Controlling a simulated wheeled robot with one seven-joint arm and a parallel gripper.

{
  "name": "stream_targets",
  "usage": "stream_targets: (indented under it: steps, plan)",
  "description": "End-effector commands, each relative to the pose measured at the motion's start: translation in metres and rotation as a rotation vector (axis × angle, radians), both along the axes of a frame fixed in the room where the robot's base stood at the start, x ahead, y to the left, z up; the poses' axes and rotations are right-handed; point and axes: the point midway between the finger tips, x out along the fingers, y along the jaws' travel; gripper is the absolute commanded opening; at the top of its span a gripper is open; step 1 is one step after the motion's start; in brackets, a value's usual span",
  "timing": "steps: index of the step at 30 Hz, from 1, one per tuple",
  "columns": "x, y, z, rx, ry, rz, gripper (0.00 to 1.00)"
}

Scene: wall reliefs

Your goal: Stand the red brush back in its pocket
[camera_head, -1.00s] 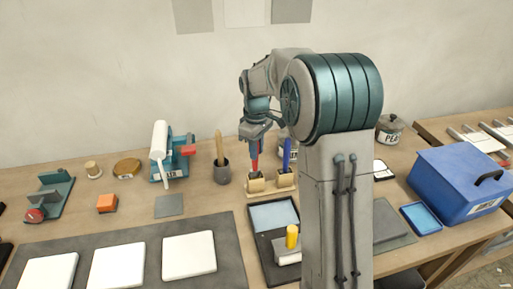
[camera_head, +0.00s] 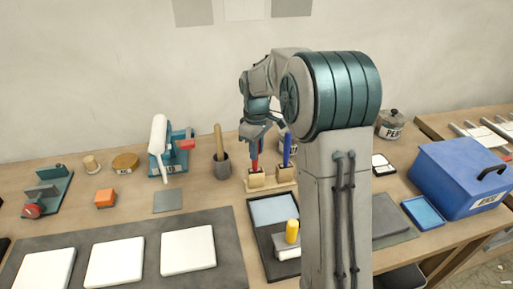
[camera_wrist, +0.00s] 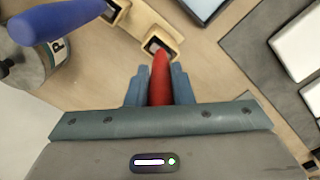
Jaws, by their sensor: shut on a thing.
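My gripper (camera_head: 255,140) is shut on the red brush (camera_head: 256,160), which points down, close to upright, over the left pocket (camera_head: 256,181) of a small wooden rack. In the wrist view, the red brush (camera_wrist: 160,78) sits between the two blue-grey fingers (camera_wrist: 160,86). Its lower end meets the dark opening of the wooden pocket (camera_wrist: 174,46); I cannot tell how deep it is inside. The blue brush (camera_head: 287,150) stands upright in the right pocket (camera_head: 285,175); its handle (camera_wrist: 65,18) shows at the upper left of the wrist view.
A grey cup (camera_head: 222,168) with a wooden-handled tool stands left of the rack. A dark tray (camera_head: 257,235) with a yellow-handled tool lies in front.

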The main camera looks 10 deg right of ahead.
Motion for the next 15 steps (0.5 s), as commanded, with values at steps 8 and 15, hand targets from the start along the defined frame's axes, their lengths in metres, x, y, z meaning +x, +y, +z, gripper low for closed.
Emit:
stream_targets:
  steps: [8, 15]
  plan:
    - [0.0000, 0.0000, 0.0002, 0.000, 0.000, 0.000, 0.37]
    - [0.0000, 0.0000, 0.0002, 0.000, 0.000, 0.000, 0.46]
